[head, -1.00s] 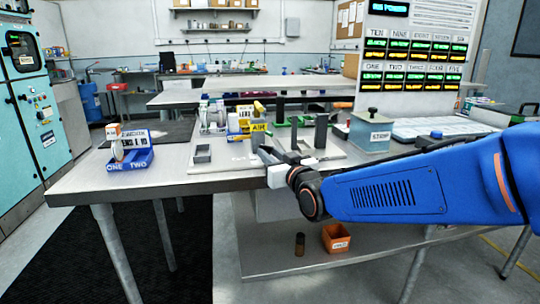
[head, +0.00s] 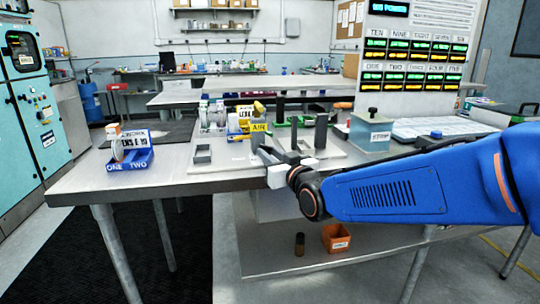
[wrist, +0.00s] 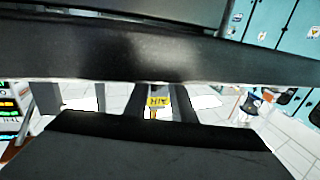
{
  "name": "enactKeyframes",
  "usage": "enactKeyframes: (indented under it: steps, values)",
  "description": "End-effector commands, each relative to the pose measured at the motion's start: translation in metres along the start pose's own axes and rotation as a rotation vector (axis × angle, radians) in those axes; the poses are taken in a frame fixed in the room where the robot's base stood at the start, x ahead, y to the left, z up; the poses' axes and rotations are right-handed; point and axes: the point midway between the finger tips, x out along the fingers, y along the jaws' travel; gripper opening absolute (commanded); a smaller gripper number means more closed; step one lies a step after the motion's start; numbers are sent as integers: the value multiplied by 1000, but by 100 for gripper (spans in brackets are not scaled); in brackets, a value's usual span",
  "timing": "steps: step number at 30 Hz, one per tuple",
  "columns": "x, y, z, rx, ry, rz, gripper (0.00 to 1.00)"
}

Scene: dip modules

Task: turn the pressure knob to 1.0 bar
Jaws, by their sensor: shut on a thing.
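My gripper (head: 276,153) is at the front edge of the main bench, just in front of the yellow AIR label (head: 259,127). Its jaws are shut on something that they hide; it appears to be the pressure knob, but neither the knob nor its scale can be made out. In the wrist view two broad dark jaw shapes cross the picture, and the AIR label (wrist: 159,102) shows upside down in the gap beyond them. A yellow part (head: 259,107) stands above the label in the head view.
A blue bin (head: 130,161) marked ONE and TWO stands left on the bench. A grey open box (head: 203,154) is nearer. Dark posts (head: 321,133) rise behind the gripper, and a grey-green STRIP box (head: 369,133) is to the right. An orange bin (head: 336,238) is on the lower shelf.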

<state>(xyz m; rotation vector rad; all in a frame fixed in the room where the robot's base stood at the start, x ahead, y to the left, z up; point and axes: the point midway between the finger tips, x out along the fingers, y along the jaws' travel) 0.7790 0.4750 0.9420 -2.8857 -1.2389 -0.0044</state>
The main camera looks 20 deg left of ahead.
Motion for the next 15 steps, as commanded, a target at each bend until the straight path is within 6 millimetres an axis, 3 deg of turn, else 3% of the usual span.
enactKeyframes:
  steps: [6, 7, 9, 15]
  values:
    - [0, 0, -5, 0, 9, 0, 1]
    - [0, 0, -5, 0, 9, 0, 25]
    - [0, 0, -5, 0, 9, 0, 41]
    - [0, 0, -3, 0, 5, 0, 41]
